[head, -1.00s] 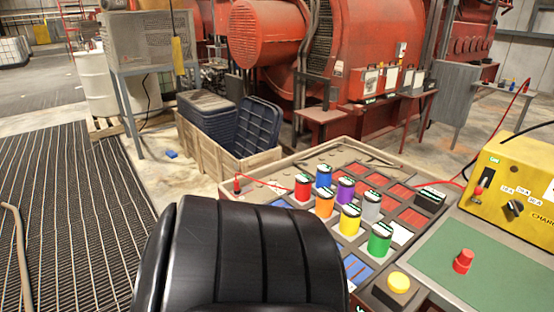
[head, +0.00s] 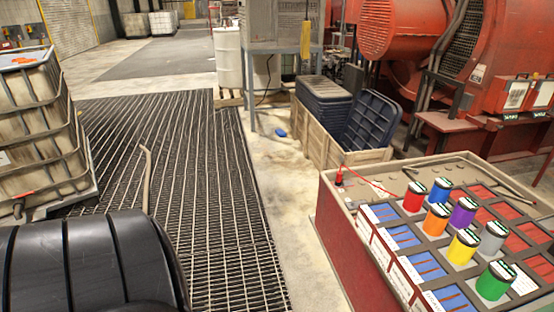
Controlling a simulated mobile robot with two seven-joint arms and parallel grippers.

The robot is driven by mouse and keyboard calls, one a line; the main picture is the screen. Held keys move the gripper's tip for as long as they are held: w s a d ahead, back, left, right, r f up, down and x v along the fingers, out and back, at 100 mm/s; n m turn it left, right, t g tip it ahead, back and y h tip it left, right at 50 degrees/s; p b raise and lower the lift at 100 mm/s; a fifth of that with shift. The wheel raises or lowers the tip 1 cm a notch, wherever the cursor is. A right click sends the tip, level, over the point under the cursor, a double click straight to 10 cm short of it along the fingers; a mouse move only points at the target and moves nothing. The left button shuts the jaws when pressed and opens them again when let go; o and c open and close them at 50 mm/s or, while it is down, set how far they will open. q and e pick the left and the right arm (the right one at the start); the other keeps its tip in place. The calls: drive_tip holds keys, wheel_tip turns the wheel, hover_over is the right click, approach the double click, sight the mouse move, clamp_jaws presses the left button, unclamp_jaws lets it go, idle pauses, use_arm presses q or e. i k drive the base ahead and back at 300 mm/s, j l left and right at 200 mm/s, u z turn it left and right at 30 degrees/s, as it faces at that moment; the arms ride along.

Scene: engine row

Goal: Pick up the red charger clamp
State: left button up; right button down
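The red charger clamp (head: 339,176) is small and stands upright at the far left corner of the workbench (head: 335,225). A thin red lead (head: 372,184) runs from it to the right across the bench top and passes behind the coloured cans. Nothing is touching the clamp from my side. Neither of my grippers is in view. A black rounded part, which seems to be one of my arm links, fills the lower left corner.
Several coloured cans, among them a red one (head: 414,196) and a green one (head: 495,281), stand on the bench near the clamp. A wooden crate (head: 330,143) with dark bins is behind it. Floor grating (head: 220,210) lies left, with a caged tank (head: 35,130) beyond.

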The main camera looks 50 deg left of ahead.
sight(338, 181)
drive_tip(key=i+l+u, duration=0.2)
drive_tip(key=u, duration=1.4)
